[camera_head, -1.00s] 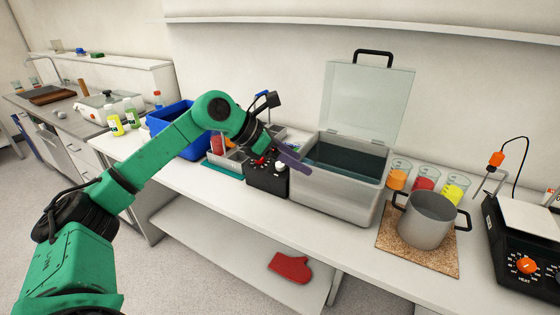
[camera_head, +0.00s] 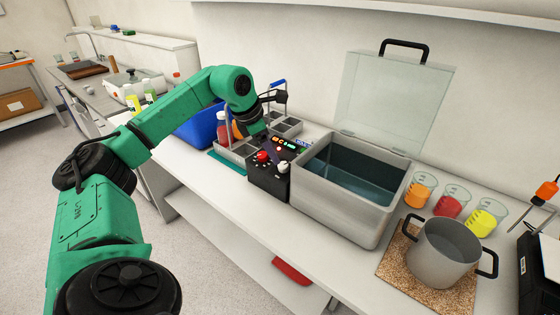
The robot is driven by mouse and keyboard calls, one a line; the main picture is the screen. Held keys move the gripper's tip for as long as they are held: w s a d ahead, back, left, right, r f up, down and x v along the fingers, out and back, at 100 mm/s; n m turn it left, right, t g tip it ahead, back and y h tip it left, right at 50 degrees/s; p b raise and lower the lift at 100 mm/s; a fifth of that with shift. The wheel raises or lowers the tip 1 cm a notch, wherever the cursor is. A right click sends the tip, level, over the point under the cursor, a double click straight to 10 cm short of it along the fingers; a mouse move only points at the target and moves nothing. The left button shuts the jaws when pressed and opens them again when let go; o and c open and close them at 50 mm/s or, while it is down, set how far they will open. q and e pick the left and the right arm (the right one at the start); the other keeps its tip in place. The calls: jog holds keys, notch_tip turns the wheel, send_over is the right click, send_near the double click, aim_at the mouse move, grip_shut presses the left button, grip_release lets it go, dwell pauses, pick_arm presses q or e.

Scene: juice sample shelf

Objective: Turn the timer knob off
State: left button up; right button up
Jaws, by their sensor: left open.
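A black control box (camera_head: 268,185) stands against the left side of the steel water bath (camera_head: 340,205). It carries a red knob (camera_head: 263,156), a white knob (camera_head: 283,167) and lit green and red displays (camera_head: 304,146) on its sloping top. I cannot read which knob is the timer, nor their settings. My left gripper (camera_head: 272,150) is open, just above the box's top, pointing down between the red knob and the displays. Its dark fingers partly cover the panel, and I cannot tell whether they touch a knob. My right gripper is not in view.
The bath's glass lid (camera_head: 395,100) stands open. To its right are several beakers, one with orange liquid (camera_head: 420,190), and a steel pot (camera_head: 442,252) on a cork mat (camera_head: 398,262). A blue bin (camera_head: 200,130) and a grey caddy (camera_head: 235,150) stand left of the box.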

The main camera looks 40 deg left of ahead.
aim_at(282, 165)
pick_arm(q)
jog(key=x, duration=0.3)
jog(key=w+p+x, duration=0.1)
jog(key=x, duration=0.2)
jog(key=shift+w+d+f, duration=0.1)
jog(key=shift+w+d, duration=0.05)
jog(key=shift+w, duration=0.05)
jog(key=shift+f, duration=0.45)
jog(key=shift+s, duration=0.1)
jog(key=c, duration=0.4)
grip_shut()
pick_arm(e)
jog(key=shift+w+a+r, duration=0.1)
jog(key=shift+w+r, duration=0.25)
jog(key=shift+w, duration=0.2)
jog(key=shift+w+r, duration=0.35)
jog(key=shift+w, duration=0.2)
